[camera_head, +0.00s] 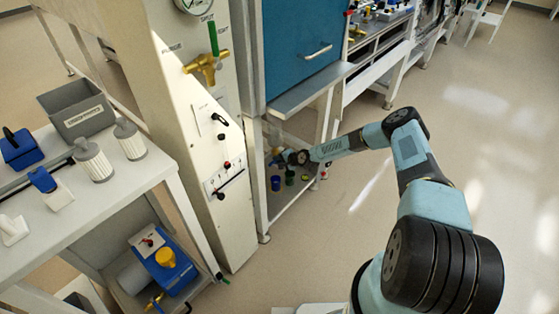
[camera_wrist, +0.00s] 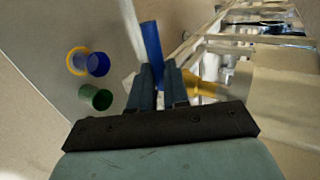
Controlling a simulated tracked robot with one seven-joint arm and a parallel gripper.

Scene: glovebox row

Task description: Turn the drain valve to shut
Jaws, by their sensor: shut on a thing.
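In the wrist view, a valve with a blue bar handle (camera_wrist: 151,42) and a brass-yellow body (camera_wrist: 203,88) is at my fingertips. My gripper (camera_wrist: 158,72) is shut on the blue handle, which sticks out beyond the fingertips. The brass body shows to the right of the fingers and is partly hidden by them. In the head view, my gripper (camera_head: 279,158) reaches low into the open bay under the blue-fronted cabinet. The valve is too small there to make out its handle angle. Any marks beside it cannot be read.
A blue cup (camera_head: 275,183), a green cup (camera_head: 290,178) and a yellow one (camera_head: 305,177) stand on the bay floor close to my gripper. A green-handled brass valve (camera_head: 205,67) is on the white column. The floor to the right is clear.

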